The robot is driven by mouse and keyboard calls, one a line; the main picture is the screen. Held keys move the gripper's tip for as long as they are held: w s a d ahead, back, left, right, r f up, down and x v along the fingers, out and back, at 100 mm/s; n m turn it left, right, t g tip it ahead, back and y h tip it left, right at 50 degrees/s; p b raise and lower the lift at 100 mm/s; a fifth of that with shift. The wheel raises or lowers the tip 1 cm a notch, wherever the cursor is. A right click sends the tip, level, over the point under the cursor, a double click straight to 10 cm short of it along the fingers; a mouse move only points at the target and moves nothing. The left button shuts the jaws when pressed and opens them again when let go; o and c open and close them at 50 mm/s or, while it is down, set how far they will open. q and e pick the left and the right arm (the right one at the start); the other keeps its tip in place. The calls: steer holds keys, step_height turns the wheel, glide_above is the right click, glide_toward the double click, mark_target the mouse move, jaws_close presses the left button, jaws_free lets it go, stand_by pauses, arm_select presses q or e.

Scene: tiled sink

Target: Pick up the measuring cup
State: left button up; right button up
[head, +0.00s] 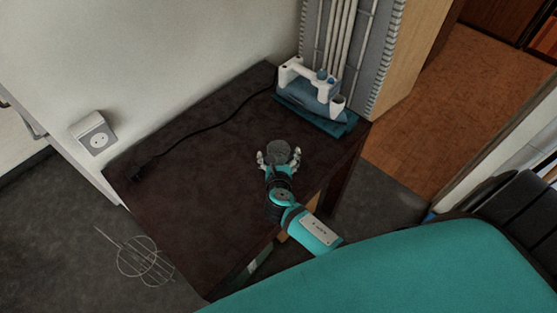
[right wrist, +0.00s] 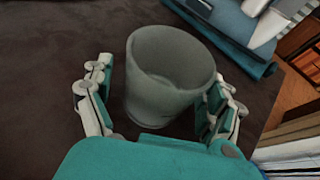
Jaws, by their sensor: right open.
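The measuring cup (head: 277,150) is a round, greyish, see-through cup on the dark brown table. In the right wrist view the cup (right wrist: 167,78) stands upright and looks empty, directly in front of my palm. My right gripper (head: 279,158) is open, with one finger on each side of the cup. In the right wrist view its fingers (right wrist: 160,105) flank the cup; the left finger looks slightly apart from it, and the right finger overlaps its edge, so I cannot tell if it touches. My left gripper is not in view.
The dark table (head: 190,200) is mostly bare. A blue and white iron (head: 312,92) rests on a folded teal cloth (head: 340,127) at the back right. Its black cord (head: 205,130) runs left to a plug. A wall socket (head: 97,138) is at left, a wire rack (head: 145,262) on the floor.

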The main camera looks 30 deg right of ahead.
mark_target(278, 144)
steer(key=c, duration=1.4)
steer(key=shift+r, duration=0.15)
steer(key=shift+r+p, duration=0.4)
steer(key=shift+r, duration=1.25)
steer(key=s, duration=0.5)
steer(key=s+a+r+b, duration=0.1)
steer(key=s, duration=0.4)
steer(key=s+a, duration=0.1)
steer(key=s, duration=0.4)
steer(key=shift+s+a+r, duration=0.25)
steer(key=shift+s, duration=0.15)
stand_by(0.8)
